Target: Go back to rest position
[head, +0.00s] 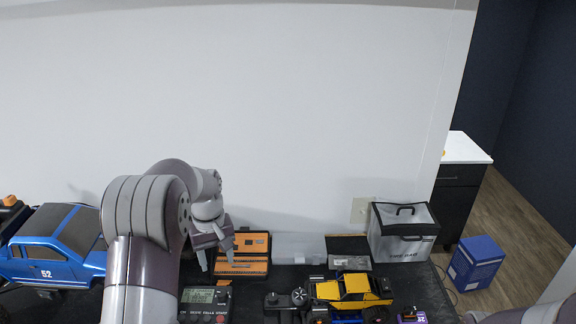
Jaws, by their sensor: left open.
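My left arm comes up from the bottom left of the head view. My left gripper (218,257) is open and points down, with its fingers in front of the left side of an orange and black case (248,254). I see nothing between the fingers. I cannot tell whether a finger touches the case. My right gripper is not in view.
A blue truck (58,246) stands left of my arm. A grey device with a screen (204,304) lies below the gripper. A yellow crawler (350,291) and a white and black bag (402,231) are to the right. A blue box (476,263) stands beyond the table.

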